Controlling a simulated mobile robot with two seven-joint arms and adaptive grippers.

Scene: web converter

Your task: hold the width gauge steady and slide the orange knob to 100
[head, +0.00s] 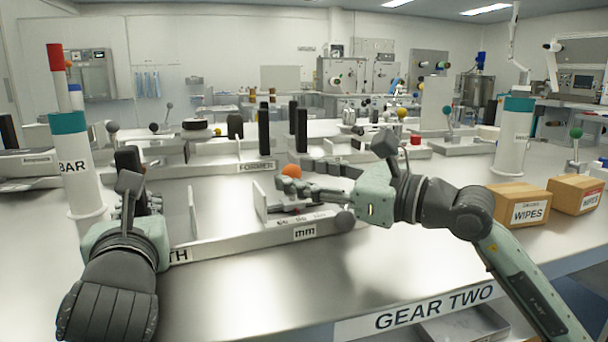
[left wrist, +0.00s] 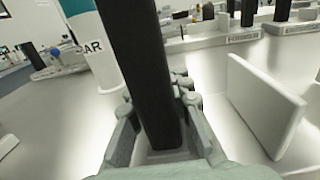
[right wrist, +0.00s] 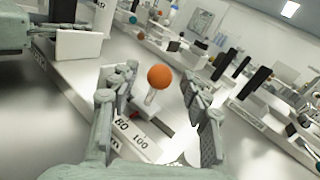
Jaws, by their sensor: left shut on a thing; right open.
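The width gauge (head: 245,238) is a long pale bar marked "TH" and "mm", with upright white plates on it. My left gripper (head: 132,195) is shut on a black upright post (left wrist: 140,70) at its left end. The orange knob (head: 291,171) stands on a short pale stem, clear in the right wrist view (right wrist: 160,76). My right gripper (right wrist: 160,92) is open, with its fingers on either side of the knob and gaps visible. The scale shows 80 and 100 (right wrist: 140,143). A red mark (right wrist: 135,115) shows near 80; its exact reading is unclear.
A white "BAR" cylinder (head: 80,175) stands behind my left gripper. Behind the gauge is the "FORMER" fixture (head: 215,167) with black posts. Two cardboard wipes boxes (head: 520,203) stand at right. The table front is clear between my arms.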

